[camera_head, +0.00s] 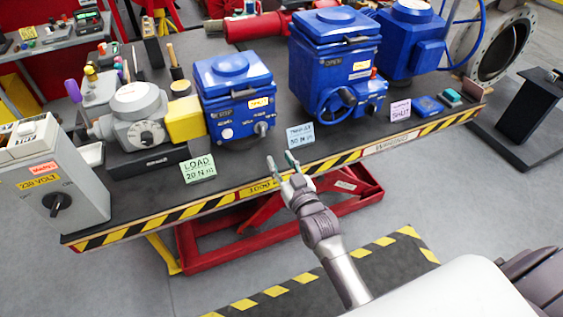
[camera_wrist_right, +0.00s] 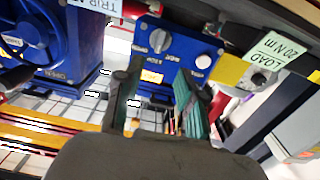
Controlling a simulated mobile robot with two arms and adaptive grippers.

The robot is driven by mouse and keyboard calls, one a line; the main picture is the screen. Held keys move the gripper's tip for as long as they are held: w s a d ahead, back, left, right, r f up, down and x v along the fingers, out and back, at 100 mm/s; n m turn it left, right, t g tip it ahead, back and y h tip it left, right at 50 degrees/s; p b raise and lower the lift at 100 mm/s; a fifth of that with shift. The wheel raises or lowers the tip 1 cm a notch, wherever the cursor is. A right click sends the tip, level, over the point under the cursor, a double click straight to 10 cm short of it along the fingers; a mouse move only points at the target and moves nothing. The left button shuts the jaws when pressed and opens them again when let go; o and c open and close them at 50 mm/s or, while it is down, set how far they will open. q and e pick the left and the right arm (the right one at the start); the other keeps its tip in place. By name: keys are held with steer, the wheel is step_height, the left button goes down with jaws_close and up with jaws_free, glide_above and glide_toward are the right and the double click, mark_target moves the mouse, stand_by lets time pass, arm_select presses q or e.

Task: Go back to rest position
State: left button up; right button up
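My right gripper (camera_head: 280,158) reaches in from the bottom of the head view, at the front edge of the workbench. Its two green-padded fingers are apart with nothing between them. In the right wrist view the open fingers (camera_wrist_right: 158,72) point toward a blue actuator box (camera_wrist_right: 180,50) with a grey knob (camera_wrist_right: 159,40); no contact shows. The same small blue actuator (camera_head: 235,90) stands behind the gripper in the head view. My left gripper is in neither view.
The black workbench (camera_head: 150,192) has a striped front edge. It carries a grey 230-volt box (camera_head: 60,185), a grey-yellow motor unit (camera_head: 140,110), a green load card (camera_head: 198,168), and a larger blue actuator (camera_head: 335,55). Grey floor (camera_head: 480,205) lies open at the right.

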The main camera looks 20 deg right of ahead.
stand_by(0.4)
steer(key=s+a+f+g, duration=0.1)
steer(key=s+f+g, duration=0.3)
steer(key=f, duration=0.7)
steer(key=s+f+n+g, duration=0.1)
steer(key=s+f+g, duration=0.1)
steer(key=s+f, duration=0.65)
steer(key=s+a+f+g, duration=0.1)
steer(key=s+f+g, duration=0.2)
steer(key=f, duration=1.1)
steer(key=s+d+f+g, duration=0.1)
steer(key=s+f, duration=0.4)
steer(key=s, duration=0.6)
steer(key=s+d+f+g, duration=0.2)
steer(key=s+f+g, duration=0.2)
steer(key=s, duration=0.7)
steer(key=s+d+f+n+g, duration=0.1)
steer(key=s+d+f+g, duration=0.1)
steer(key=s+f, duration=0.5)
steer(key=s+g, duration=0.1)
steer(key=s, duration=0.2)
steer(key=shift+s+d+f+h, duration=0.2)
steer(key=shift+s+h, duration=0.1)
steer(key=shift+s, duration=0.1)
